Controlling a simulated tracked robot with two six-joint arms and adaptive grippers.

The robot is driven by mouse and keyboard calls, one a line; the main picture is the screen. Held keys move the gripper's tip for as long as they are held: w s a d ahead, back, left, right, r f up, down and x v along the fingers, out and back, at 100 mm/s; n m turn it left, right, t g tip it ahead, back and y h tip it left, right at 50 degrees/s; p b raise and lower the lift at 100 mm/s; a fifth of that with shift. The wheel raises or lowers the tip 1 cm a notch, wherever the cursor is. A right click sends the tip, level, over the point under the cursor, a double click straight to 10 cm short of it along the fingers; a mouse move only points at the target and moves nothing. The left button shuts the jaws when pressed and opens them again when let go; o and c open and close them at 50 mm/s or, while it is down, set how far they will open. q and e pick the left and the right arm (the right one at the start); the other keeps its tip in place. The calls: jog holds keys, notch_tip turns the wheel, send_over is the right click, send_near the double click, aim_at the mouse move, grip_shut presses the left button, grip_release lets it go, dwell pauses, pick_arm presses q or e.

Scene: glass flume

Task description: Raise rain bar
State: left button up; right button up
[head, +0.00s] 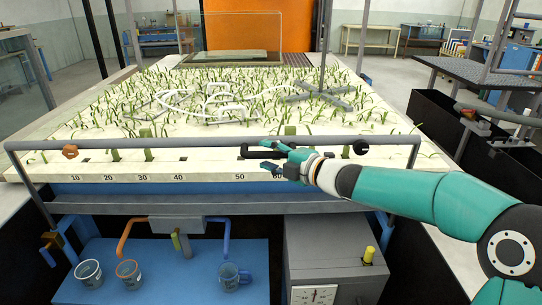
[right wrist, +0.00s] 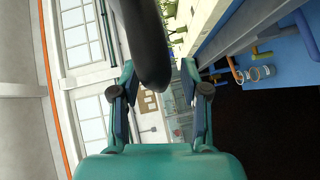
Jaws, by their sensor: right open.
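A long grey bar (head: 190,143) runs across the front of the planted bed; I take it to be the rain bar, though I cannot be sure. It has an orange knob (head: 70,151) at the left, a black knob (head: 361,147) at the right and a black handle (head: 250,153) near the middle. My right gripper (head: 271,156) is open at this handle, reaching in from the right. In the right wrist view a thick dark rounded piece (right wrist: 150,50) reaches down between the open fingers (right wrist: 160,92); contact is unclear. My left gripper is not in view.
A numbered scale (head: 155,170) lies below the bar. Several cups (head: 88,273) stand on the blue lower surface (head: 190,285), beside a grey box with a dial (head: 314,295). A dark bench (head: 500,75) stands at the right.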

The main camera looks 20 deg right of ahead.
jog(key=v, duration=1.2)
